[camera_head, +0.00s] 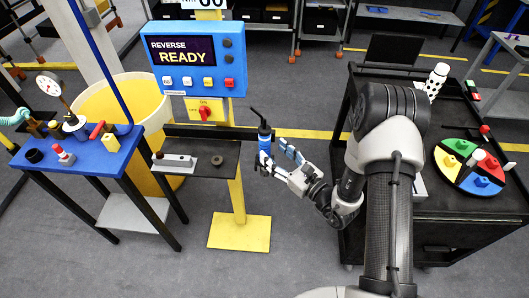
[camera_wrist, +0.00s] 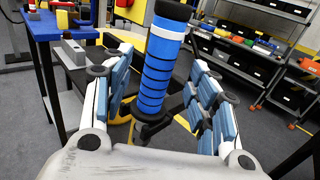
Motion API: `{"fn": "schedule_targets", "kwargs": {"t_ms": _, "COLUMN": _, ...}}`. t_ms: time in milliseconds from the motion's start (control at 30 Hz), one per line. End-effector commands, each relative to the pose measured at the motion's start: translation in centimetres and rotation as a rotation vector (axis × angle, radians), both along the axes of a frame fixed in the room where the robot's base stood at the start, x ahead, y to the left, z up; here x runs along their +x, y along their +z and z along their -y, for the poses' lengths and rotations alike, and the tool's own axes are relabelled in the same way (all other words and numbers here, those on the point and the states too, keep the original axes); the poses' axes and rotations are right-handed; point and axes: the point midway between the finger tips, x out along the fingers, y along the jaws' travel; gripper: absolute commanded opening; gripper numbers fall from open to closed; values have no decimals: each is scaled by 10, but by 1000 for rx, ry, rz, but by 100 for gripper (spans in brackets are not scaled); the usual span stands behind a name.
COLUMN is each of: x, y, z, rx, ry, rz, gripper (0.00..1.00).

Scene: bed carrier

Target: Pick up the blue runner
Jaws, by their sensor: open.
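The blue runner (camera_head: 265,141) is an upright blue cylinder with dark rings, a white band and a black top, at the right end of a dark rail in the head view. In the wrist view the runner (camera_wrist: 160,70) stands slightly tilted between the two finger pads, with a gap on each side. My gripper (camera_head: 277,156) is open, its fingers reaching toward the runner from the lower right. The runner's lower end is partly hidden by the fingers in the head view.
A blue control panel reading "REVERSE READY" (camera_head: 195,60) stands on a yellow post behind the rail (camera_head: 210,131). A dark shelf (camera_head: 215,172) lies left of the runner, beside a blue table (camera_head: 85,157). A black cart (camera_head: 440,218) with a coloured disc (camera_head: 467,168) is at right.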

Motion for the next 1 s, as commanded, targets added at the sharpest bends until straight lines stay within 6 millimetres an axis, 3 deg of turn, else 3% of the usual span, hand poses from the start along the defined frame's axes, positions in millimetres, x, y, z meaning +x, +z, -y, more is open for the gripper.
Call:
{"fn": "schedule_targets", "kwargs": {"t_ms": 433, "x": 36, "y": -1, "z": -35, "rx": 0, "ry": 2, "rz": 1, "gripper": 54}}
{"fn": "schedule_targets", "kwargs": {"t_ms": 733, "x": 41, "y": 0, "z": -39, "rx": 1, "ry": -1, "rz": -1, "gripper": 54}}
{"fn": "schedule_targets", "kwargs": {"t_ms": 1000, "x": 41, "y": 0, "z": -38, "rx": 1, "ry": 0, "rz": -1, "gripper": 36}}
